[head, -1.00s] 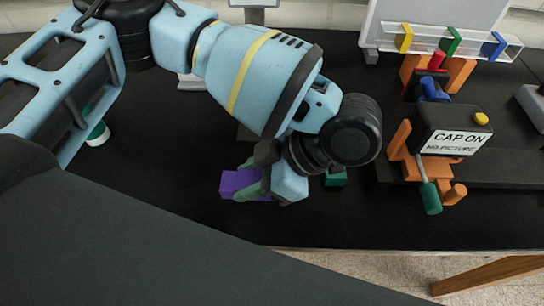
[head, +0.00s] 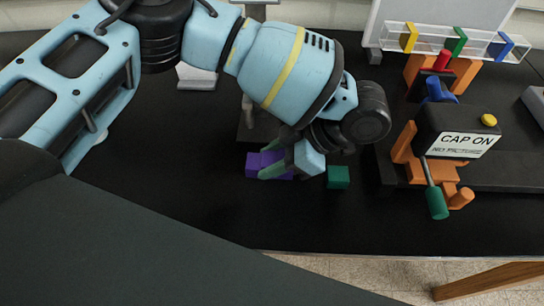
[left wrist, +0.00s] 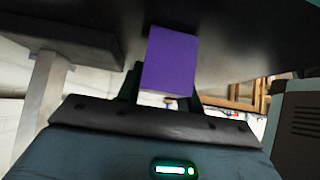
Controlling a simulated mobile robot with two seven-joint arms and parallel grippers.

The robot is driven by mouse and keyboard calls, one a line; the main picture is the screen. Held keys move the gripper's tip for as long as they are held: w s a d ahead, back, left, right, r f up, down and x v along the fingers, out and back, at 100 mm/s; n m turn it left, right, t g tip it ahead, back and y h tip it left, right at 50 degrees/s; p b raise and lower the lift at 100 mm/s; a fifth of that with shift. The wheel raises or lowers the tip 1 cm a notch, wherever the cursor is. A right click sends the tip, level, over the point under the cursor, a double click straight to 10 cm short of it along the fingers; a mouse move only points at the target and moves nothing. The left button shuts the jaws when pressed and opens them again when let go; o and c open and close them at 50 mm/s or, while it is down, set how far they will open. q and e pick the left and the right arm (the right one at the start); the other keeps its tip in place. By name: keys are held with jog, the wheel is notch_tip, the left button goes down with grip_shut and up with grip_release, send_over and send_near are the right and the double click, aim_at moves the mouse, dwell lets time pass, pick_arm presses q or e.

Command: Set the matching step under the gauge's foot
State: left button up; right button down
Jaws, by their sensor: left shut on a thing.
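My left gripper (head: 276,168) is shut on a purple block (head: 258,163), the step, and holds it over the black table. In the left wrist view the purple block (left wrist: 170,62) sits between the two dark green fingers (left wrist: 165,95). A grey stand with a post (head: 247,108) and a dark base is just behind the gripper, partly hidden by my arm; it may be the gauge. Its foot cannot be made out. A green block (head: 338,177) lies on the table right of the gripper, apart from it. My right gripper is not in view.
An orange fixture with a black box labelled "CAP ON" (head: 455,130) and a green-handled lever (head: 437,203) stands at the right. Behind it is a clear rack (head: 480,43) with coloured pieces. The black table (head: 190,185) is clear left of the purple block.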

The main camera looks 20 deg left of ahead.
pick_arm(q)
jog(key=shift+f, duration=0.1)
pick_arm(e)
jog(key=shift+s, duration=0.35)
pick_arm(q)
jog(key=o, duration=1.1)
jog(key=shift+f, duration=0.1)
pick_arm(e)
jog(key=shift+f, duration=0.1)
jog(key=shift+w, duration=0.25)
